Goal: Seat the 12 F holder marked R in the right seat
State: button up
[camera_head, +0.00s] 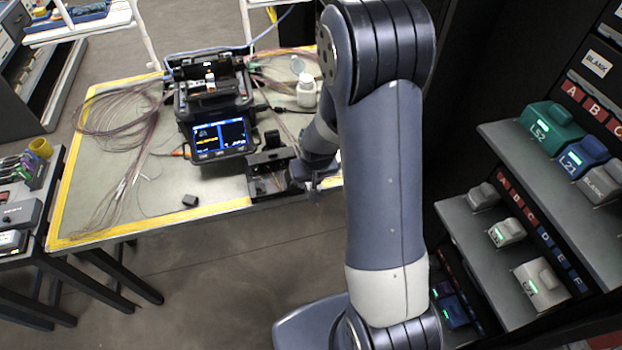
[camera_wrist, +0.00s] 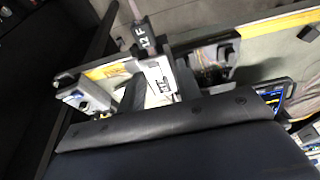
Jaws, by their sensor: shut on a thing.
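My gripper (camera_wrist: 158,82) is shut on a dark holder (camera_wrist: 146,40) with white "12 F" lettering, at the upper middle of the wrist view. A cable runs up from its end. I cannot make out an R on it. In the head view my gripper (camera_head: 304,178) is low over the table's front right, beside a black open device (camera_head: 266,172); the holder is not clear there. The splicer (camera_head: 208,98) stands at the back of the table, with its lit screen (camera_head: 220,137) in front. Its right seat is too small to make out.
The table (camera_head: 160,190) has yellow edge tape. Coiled fibres (camera_head: 115,115) lie on its left, a small dark block (camera_head: 190,201) near the front edge, and a white bottle (camera_head: 306,92) right of the splicer. Shelves with labelled units (camera_head: 550,128) stand at the right.

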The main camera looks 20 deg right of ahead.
jog(key=shift+w+a+r, duration=0.15)
jog(key=shift+w+r, duration=0.1)
jog(key=shift+w, duration=0.3)
jog(key=w+a+r+n+y, duration=0.1)
jog(key=w+a+r+n, duration=0.2)
jog(key=w, duration=0.4)
jog(key=w+a+r+n+y, duration=0.1)
jog(key=w+a+n, duration=0.25)
jog(key=w, duration=0.45)
jog(key=w+a+r+n+g+y, duration=0.1)
jog(key=w+a+r+n+g, duration=0.2)
jog(key=w+a+r+n, duration=0.4)
jog(key=a+r+n, duration=0.3)
jog(key=n, duration=0.1)
jog(key=shift+w+a+r, duration=0.2)
jog(key=shift+w+r, duration=0.05)
jog(key=shift+r, duration=0.1)
